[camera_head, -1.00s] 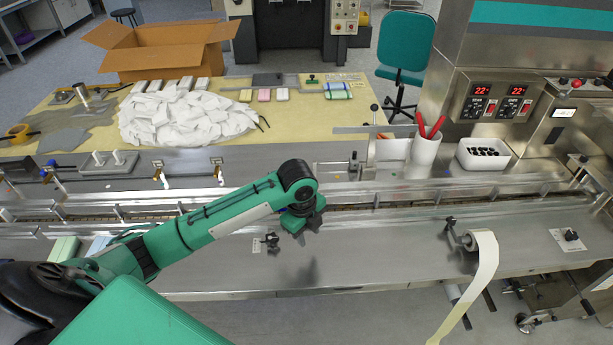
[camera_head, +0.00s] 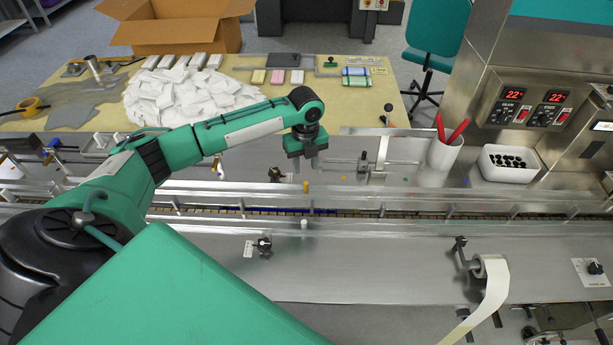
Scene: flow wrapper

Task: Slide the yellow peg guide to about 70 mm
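My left gripper (camera_head: 305,165) hangs pointing down over the steel deck behind the conveyor, its two grey fingers apart with nothing visible between them. A small yellow peg (camera_head: 305,186) stands just below and in front of the fingers, apart from them as far as I can tell. A dark-knobbed bracket with a yellowish part (camera_head: 276,174) is just left of the gripper. Whether it belongs to the same guide is too small to tell. Any scale marks for the guide are not readable. My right gripper is not in view.
The conveyor rails (camera_head: 400,205) run across in front of the gripper. A pile of white packets (camera_head: 185,97) lies behind my arm. The front deck (camera_head: 380,265) is mostly clear.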

